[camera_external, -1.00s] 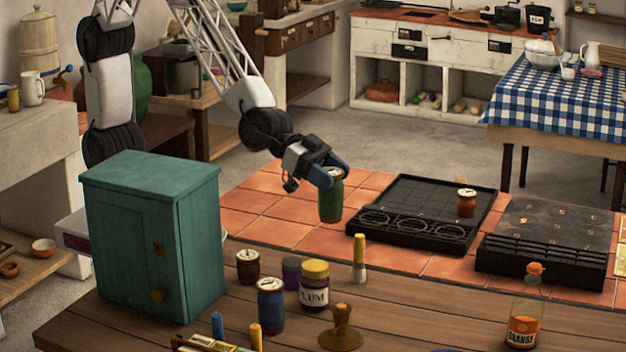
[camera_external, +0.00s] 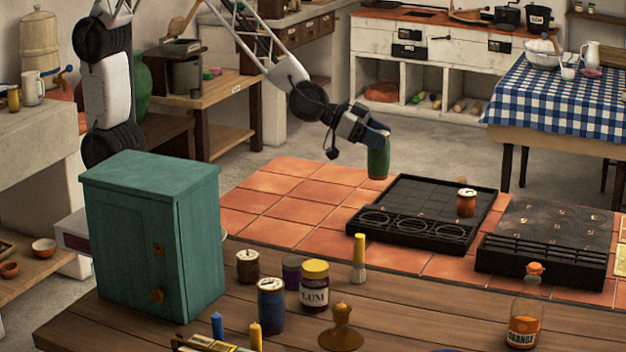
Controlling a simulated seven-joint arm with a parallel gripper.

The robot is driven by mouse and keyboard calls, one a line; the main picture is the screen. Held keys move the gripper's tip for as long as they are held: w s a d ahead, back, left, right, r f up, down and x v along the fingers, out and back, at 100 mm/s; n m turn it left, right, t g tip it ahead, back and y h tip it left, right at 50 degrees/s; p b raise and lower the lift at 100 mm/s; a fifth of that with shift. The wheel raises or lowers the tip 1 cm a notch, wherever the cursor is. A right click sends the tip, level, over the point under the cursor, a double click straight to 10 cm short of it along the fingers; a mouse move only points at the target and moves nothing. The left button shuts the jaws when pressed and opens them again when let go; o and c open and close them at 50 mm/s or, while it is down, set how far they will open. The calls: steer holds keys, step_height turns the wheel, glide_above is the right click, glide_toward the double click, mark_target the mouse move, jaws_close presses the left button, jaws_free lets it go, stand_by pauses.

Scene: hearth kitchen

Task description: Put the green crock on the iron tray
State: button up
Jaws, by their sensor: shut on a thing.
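My gripper (camera_external: 378,140) is shut on the green crock (camera_external: 378,163) near its top and holds it roughly upright. The crock appears by the far left corner of a black tray (camera_external: 424,208), with a grid and several rings along its front. How high it hangs is hard to tell. A small brown jar (camera_external: 466,203) stands on the right part of this tray. A second black tray-like piece (camera_external: 545,265), with slats along its front, lies to the right. I cannot tell for sure which is the iron tray.
The terracotta tiles (camera_external: 285,185) left of the trays are bare. In front, a wooden top holds a teal cabinet (camera_external: 150,235), several jars, a brush (camera_external: 359,260) and an orange bottle (camera_external: 523,325). A checked-cloth table (camera_external: 570,105) stands behind at right.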

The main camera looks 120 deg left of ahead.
steer(key=s+a+n+g+y, duration=0.1)
steer(key=s+a+n+y, duration=0.25)
steer(key=a, duration=1.15)
steer(key=s+a+n+g+y, duration=0.15)
steer(key=s+a, duration=0.25)
steer(key=a, duration=1)
step_height(320, 180, down, 11)
steer(key=shift+y, duration=0.3)
steer(key=shift+a, duration=0.15)
steer(key=w+a, duration=0.2)
steer(key=w, duration=0.5)
steer(key=w+a+f, duration=0.1)
steer(key=w+a, duration=0.2)
steer(key=w, duration=0.5)
steer(key=shift+a+f, duration=0.25)
steer(key=shift+a, duration=0.05)
steer(key=shift+f, duration=0.15)
steer(key=shift+f, duration=1.6)
